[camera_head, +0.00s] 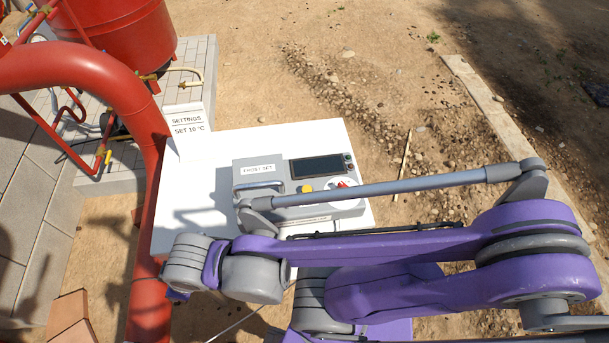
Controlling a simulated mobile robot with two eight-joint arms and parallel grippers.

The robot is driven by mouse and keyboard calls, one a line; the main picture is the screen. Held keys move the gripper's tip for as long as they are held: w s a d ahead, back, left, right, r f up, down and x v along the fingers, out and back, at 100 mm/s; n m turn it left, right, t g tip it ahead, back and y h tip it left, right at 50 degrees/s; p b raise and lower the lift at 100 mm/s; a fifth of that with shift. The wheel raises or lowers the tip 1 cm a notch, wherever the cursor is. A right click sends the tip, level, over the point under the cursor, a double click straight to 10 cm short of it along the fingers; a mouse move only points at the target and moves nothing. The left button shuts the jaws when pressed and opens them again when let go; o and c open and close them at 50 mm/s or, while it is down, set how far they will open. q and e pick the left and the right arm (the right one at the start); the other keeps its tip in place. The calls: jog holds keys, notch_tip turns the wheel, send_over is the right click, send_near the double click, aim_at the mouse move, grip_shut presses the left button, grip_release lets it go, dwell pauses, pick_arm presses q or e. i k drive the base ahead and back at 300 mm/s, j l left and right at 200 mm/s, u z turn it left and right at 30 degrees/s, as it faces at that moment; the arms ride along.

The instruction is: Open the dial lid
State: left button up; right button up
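The grey control unit (280,163) sits on a white cabinet top near the middle of the head view. On its left part is a grey lid (243,171) with a "FROST SET" label (258,168) and a bar handle (258,185); it looks closed. No dial shows under it. My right arm (420,255) reaches in from the right and crosses in front of the unit, covering its lower edge. Its wrist end is left of and below the unit. Neither gripper shows, and my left arm is out of view.
A sign (187,125) reads "SETTINGS SET 19 °C". A thick red pipe (143,110) runs along the left. Open sandy ground lies behind and right.

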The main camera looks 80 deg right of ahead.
aim_at(260, 176)
jog(key=l+z, duration=0.1)
jog(key=z, duration=1.7)
jog(key=l+z, duration=0.1)
jog(key=l, duration=0.2)
jog(key=i+l+z, duration=0.1)
jog(key=l, duration=0.3)
jog(key=k+l, duration=0.1)
jog(key=l, duration=0.15)
jog(key=j+u, duration=0.1)
jog(key=j, duration=0.25)
